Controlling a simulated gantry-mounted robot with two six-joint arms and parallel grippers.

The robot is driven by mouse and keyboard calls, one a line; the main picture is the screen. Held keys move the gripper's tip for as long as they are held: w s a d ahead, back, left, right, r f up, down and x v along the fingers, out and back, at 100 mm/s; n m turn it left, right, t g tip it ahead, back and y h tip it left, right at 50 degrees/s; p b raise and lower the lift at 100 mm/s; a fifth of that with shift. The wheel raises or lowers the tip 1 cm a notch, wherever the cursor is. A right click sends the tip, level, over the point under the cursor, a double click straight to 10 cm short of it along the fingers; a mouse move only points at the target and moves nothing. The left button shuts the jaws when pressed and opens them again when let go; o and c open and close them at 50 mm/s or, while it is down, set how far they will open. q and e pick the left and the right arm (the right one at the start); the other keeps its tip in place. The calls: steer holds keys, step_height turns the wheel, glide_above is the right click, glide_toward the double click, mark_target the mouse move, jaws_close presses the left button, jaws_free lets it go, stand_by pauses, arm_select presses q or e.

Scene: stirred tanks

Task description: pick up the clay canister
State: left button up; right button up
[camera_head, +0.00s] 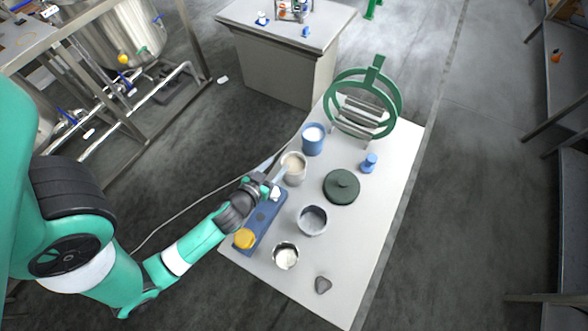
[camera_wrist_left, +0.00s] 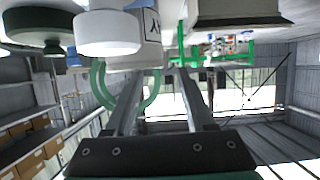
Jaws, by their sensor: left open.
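The clay canister (camera_head: 294,169) is a pale beige open-topped cylinder standing on the white table. My left gripper (camera_head: 279,174) is open and close beside it on its left side, with its fingers pointing towards it. In the left wrist view, which is upside down, a pale body with a dark mark, apparently the canister (camera_wrist_left: 151,48), stands just ahead of the open fingers (camera_wrist_left: 163,85). I cannot tell whether the fingers touch it or reach around it. My right gripper is in neither view.
A blue canister (camera_head: 313,140) stands behind it and a grey one (camera_head: 312,221) in front. A blue panel (camera_head: 262,216) with a yellow button (camera_head: 245,238) lies below my gripper. A dark green lid (camera_head: 341,187) lies to the right. A green wheel frame (camera_head: 398,100) stands at the back.

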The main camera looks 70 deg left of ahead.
mark_target(288, 155)
arm_select(q)
steer(key=x, duration=0.5)
steer(key=shift+w+f, duration=0.15)
steer(key=shift+w, duration=0.2)
jaws_close()
stand_by(1.2)
